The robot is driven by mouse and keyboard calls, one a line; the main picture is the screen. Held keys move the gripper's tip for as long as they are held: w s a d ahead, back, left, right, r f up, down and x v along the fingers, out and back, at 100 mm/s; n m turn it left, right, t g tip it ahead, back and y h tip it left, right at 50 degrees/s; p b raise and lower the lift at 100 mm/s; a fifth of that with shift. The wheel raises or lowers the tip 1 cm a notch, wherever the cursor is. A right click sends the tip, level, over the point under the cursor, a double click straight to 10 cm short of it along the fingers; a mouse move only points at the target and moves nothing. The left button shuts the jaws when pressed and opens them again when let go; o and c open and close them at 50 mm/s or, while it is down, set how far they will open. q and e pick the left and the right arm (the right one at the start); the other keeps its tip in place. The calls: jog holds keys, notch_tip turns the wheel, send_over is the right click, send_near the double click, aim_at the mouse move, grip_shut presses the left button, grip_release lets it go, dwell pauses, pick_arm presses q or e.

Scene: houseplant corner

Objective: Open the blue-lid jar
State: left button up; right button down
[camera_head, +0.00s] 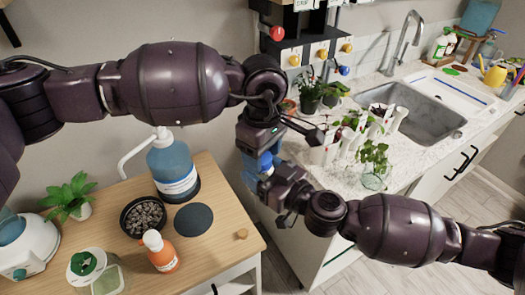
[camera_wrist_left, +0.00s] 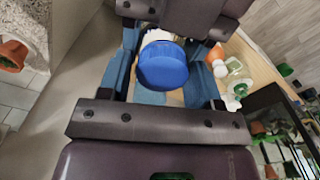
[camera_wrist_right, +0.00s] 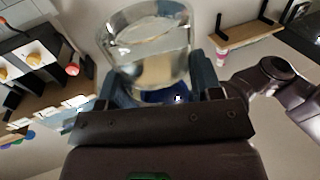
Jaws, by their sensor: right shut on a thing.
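The glass jar (camera_wrist_right: 148,50) is held in the air between my two grippers; its clear body is large in the right wrist view, which looks upside down. Its blue lid (camera_wrist_left: 163,65) faces the left wrist camera and shows partly in the head view (camera_head: 265,161). My right gripper (camera_wrist_right: 155,85) is shut on the jar from the side. My left gripper (camera_wrist_left: 163,80) points down from above, open, with a finger on each side of the lid. Whether those fingers touch the lid is unclear. The grippers hide most of the jar in the head view.
A wooden table (camera_head: 212,262) at left bears a big blue bottle (camera_head: 172,165), a bowl of pebbles (camera_head: 143,217), an orange bottle (camera_head: 160,252), a dark disc (camera_head: 193,220) and a plant (camera_head: 70,197). A counter with sink (camera_head: 425,110) and potted plants lies at right.

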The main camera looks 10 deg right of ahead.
pick_arm(q)
jog(key=c, duration=0.6)
jog(key=n, duration=0.6)
jog(key=shift+w+d+r+n, duration=0.1)
jog(key=shift+w+r+n, duration=0.1)
jog(key=shift+n, duration=0.2)
jog(key=o, duration=0.8)
jog(key=shift+c, duration=0.2)
jog(key=shift+o, duration=1.2)
jog(key=shift+f, duration=0.1)
